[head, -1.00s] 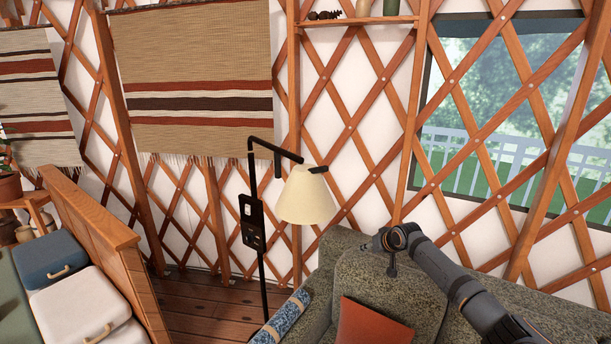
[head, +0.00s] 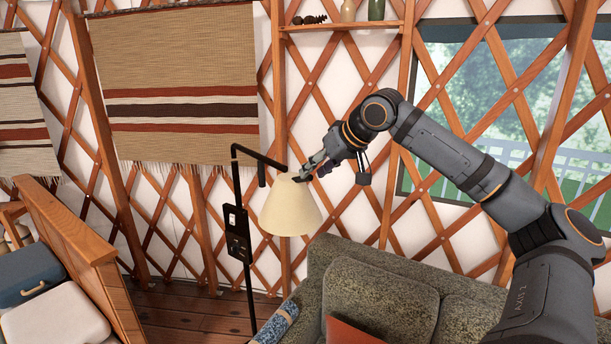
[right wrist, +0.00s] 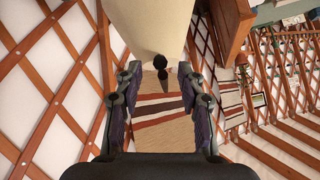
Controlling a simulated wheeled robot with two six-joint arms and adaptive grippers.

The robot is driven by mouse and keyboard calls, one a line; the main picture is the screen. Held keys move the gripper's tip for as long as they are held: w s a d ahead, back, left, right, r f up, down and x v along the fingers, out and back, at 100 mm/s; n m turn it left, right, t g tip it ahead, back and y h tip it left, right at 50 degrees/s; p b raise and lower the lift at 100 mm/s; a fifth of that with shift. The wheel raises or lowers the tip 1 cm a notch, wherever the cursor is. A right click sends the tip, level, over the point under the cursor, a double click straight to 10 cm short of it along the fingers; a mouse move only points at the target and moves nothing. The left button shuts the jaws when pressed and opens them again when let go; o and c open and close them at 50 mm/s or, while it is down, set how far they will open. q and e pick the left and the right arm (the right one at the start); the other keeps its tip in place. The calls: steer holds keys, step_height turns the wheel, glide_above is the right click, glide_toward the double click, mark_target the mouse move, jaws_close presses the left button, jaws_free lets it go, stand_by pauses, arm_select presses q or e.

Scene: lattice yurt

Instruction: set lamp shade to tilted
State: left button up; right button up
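The floor lamp has a black pole (head: 245,285) with a bent top arm and a cream cone shade (head: 288,210). The shade hangs wide end down, close to upright. A small dark handle (head: 301,179) sticks out near its top right. My right gripper (head: 308,171) is at the shade's upper right, by the handle. In the right wrist view, the two fingers of my right gripper (right wrist: 159,88) stand apart, with the dark handle (right wrist: 160,66) in line with the gap between them; the shade (right wrist: 150,28) fills the top. I cannot tell whether they touch. My left gripper is out of view.
A grey-green sofa (head: 375,290) with an orange cushion (head: 350,332) stands below my right arm. A black control plate (head: 237,232) is on the lamp pole. The lattice wall (head: 335,95) and a small shelf (head: 340,25) are behind. A wooden bench (head: 85,245) with cases is at left.

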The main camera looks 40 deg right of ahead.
mark_target(291, 192)
steer(key=p+x, duration=0.2)
steer(key=x, duration=0.2)
steer(key=shift+w+r, duration=0.1)
steer(key=shift+w, duration=0.1)
steer(key=shift+w+f+p, duration=0.2)
steer(key=shift+f+p, duration=0.1)
steer(key=shift+f, duration=0.1)
jaws_close()
